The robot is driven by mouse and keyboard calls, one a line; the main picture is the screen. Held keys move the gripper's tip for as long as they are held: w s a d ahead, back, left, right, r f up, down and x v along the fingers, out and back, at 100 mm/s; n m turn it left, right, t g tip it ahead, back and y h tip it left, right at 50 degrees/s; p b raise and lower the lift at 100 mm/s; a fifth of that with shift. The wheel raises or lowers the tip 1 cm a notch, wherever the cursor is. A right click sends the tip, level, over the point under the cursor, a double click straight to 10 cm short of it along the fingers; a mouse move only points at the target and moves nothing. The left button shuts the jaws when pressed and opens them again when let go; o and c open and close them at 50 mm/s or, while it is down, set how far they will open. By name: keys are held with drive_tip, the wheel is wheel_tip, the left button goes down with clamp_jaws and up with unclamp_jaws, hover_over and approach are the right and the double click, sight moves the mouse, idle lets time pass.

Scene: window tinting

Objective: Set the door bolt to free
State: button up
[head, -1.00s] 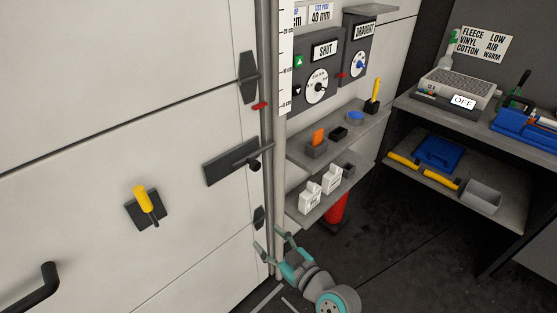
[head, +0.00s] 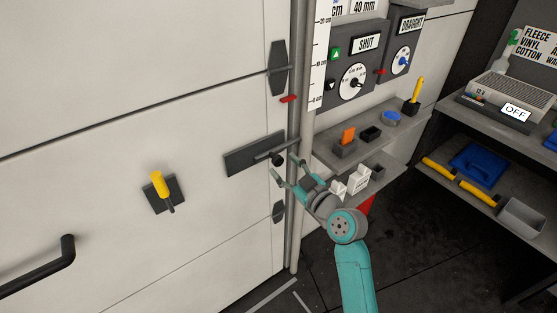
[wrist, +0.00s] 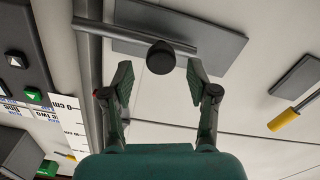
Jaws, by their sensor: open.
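The door bolt is a dark rectangular plate (head: 240,158) on the pale door, with a grey rod and a round black knob (head: 277,159) at its right end. The rod reaches right toward the vertical post at the door's edge. My gripper (head: 285,167) is open just below and in front of the knob. In the wrist view the knob (wrist: 161,57) sits beyond the fingertips, centred between the two open fingers (wrist: 157,82). I cannot tell whether the fingers touch it; a gap shows on both sides. The plate (wrist: 210,40) also shows there.
A yellow-handled lever on a dark plate (head: 162,188) is left of the bolt. A black pull handle (head: 45,265) is at lower left. Shelves with small blocks (head: 370,140) stand close to the right of my gripper. A vertical scale (head: 318,60) runs above.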

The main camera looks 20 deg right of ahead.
sight(279, 163)
drive_tip(key=shift+x, duration=1.95)
drive_tip(key=shift+c, duration=0.3)
drive_tip(key=shift+a, duration=0.1)
clamp_jaws()
